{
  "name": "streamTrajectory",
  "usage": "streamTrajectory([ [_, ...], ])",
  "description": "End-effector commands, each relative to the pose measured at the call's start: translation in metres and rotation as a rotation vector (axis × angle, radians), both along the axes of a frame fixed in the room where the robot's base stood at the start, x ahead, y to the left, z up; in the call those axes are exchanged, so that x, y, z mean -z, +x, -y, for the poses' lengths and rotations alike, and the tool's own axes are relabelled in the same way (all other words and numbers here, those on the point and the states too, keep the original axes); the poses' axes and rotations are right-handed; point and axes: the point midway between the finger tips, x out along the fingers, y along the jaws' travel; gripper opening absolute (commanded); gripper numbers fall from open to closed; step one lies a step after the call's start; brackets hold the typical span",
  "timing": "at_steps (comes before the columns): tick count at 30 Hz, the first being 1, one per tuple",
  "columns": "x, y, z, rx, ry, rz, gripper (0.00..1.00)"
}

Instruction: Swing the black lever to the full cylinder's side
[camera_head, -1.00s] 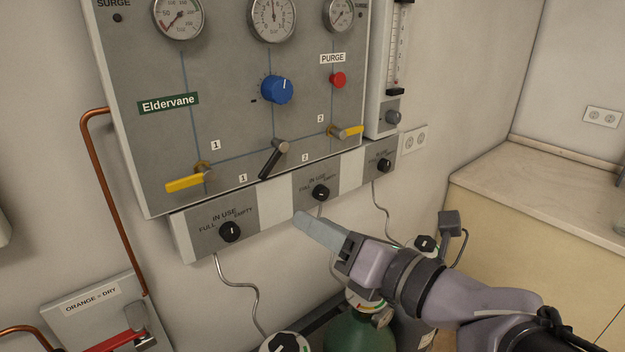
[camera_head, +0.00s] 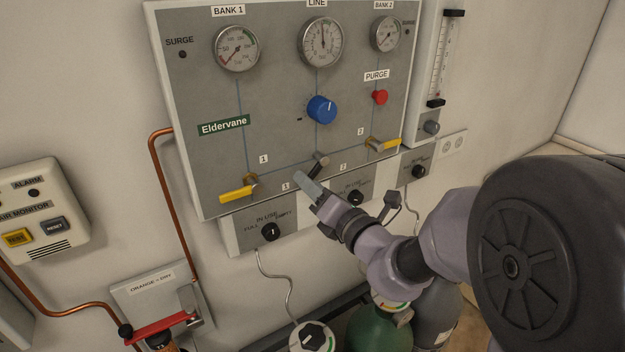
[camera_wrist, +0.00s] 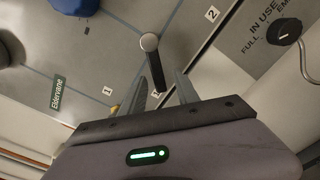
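The black lever (camera_head: 318,166) is on the grey panel (camera_head: 210,150) between the labels 1 and 2. It slants down-left toward label 1 from its grey pivot. In the wrist view the black lever (camera_wrist: 155,65) runs from its round hub toward my gripper (camera_wrist: 167,80). My gripper's fingers look parted, with the lever's lower end in the picture gap between them; contact cannot be told. In the head view my gripper (camera_head: 303,178) is just below the lever. The Bank 1 gauge (camera_head: 237,49) needle points toward the low, red end; the Bank 2 gauge (camera_head: 386,34) is too small to read surely.
Yellow handles stand at left (camera_head: 238,191) and right (camera_head: 384,145) of the lever. A blue knob (camera_head: 321,109) and red purge button (camera_head: 380,97) are above. FULL/EMPTY tag dials (camera_head: 271,231) line the strip below. A green cylinder (camera_head: 378,330) stands beneath.

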Motion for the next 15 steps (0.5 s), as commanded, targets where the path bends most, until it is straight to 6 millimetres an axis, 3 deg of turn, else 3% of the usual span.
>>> streamTrajectory([
  [8,-0.0006,0.0027,-0.0022,-0.001,0.000,0.001,0.37],
  [14,-0.0008,0.0026,-0.0020,-0.001,0.000,0.001,0.02],
  [15,-0.0008,0.0026,-0.0020,-0.001,0.000,0.001,0.00],
])
